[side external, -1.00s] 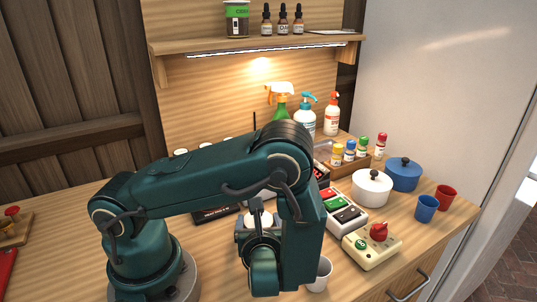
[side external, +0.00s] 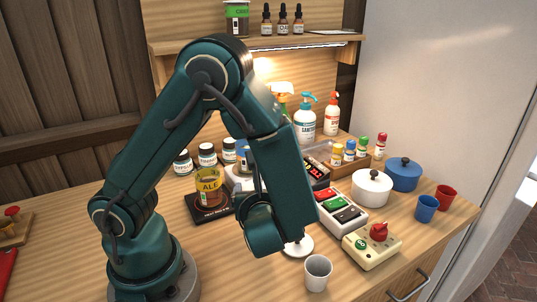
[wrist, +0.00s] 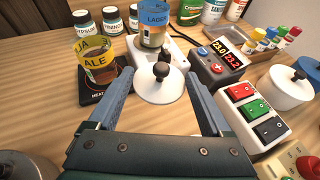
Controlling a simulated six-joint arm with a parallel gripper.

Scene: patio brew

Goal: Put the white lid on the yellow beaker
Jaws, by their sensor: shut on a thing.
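The white lid (wrist: 156,90) has a black knob and is between my fingertips in the wrist view. My gripper (wrist: 160,82) is shut on it. In the side view part of the lid (side external: 300,246) shows below my wrist; my arm hides the fingertips there. The yellow beaker (side external: 208,190) is a glass with a yellow ALE band and brown contents. It stands upright on a black heating plate and also shows in the wrist view (wrist: 97,66), left of the lid. The lid is apart from it. The beaker's top looks uncovered.
A blue-banded LAGER beaker (wrist: 154,25) stands on a white device behind the lid. Several dark jars (side external: 207,155) stand behind the yellow beaker. A white cup (side external: 318,272), switch box (side external: 341,212) and white pot (side external: 371,188) are to the right.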

